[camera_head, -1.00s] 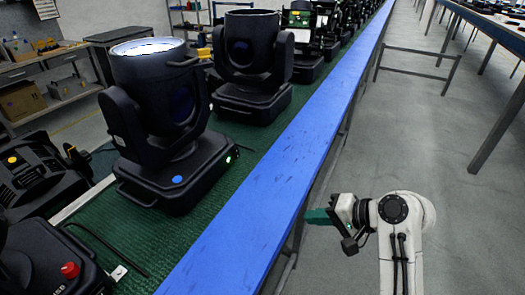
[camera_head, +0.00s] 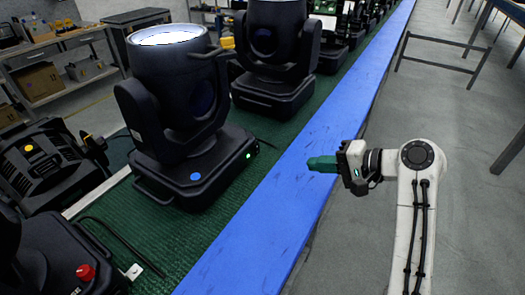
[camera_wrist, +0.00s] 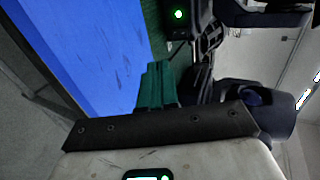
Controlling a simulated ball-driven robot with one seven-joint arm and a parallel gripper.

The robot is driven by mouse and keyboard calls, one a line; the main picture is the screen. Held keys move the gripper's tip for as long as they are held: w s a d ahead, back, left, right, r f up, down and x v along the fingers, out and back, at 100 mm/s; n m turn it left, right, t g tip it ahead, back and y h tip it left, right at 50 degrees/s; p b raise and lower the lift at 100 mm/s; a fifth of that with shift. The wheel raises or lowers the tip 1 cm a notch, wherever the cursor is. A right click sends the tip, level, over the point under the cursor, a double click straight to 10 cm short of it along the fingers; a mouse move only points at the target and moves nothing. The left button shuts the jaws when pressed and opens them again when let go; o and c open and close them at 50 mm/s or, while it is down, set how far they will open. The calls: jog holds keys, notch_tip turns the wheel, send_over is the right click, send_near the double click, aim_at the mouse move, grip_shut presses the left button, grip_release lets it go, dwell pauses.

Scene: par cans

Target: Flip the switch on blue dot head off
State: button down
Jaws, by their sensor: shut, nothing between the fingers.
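The blue dot head is a black moving-head light (camera_head: 180,110) with a lit white top and a blue dot (camera_head: 195,177) on its base. It stands upright on the green mat. A small green-lit switch (camera_head: 248,155) shows on the right end of its base, and a green light also shows in the wrist view (camera_wrist: 179,14). My gripper (camera_head: 312,164), with green fingers, is shut and empty. It is over the blue rail, to the right of the switch and apart from it. In the wrist view the fingers (camera_wrist: 158,80) are together.
The blue rail (camera_head: 250,235) edges the green mat (camera_head: 150,240). Another black head (camera_head: 275,55) stands behind. A yellow-dot head (camera_head: 50,160) and a red-knob unit (camera_head: 60,260) are at left.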

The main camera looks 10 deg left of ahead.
aim_at(257, 149)
jog(key=shift+w+a+r, duration=0.2)
jog(key=shift+w+a, duration=0.05)
jog(key=shift+a, duration=0.05)
jog(key=shift+r, duration=0.1)
jog(key=x, duration=0.4)
jog(key=p+x, duration=0.1)
jog(key=x, duration=0.4)
jog(key=r+x, duration=0.1)
jog(key=x, duration=0.3)
jog(key=shift+w+a+f+p, duration=0.2)
jog(key=shift+a+p, duration=0.2)
jog(key=shift+a, duration=0.15)
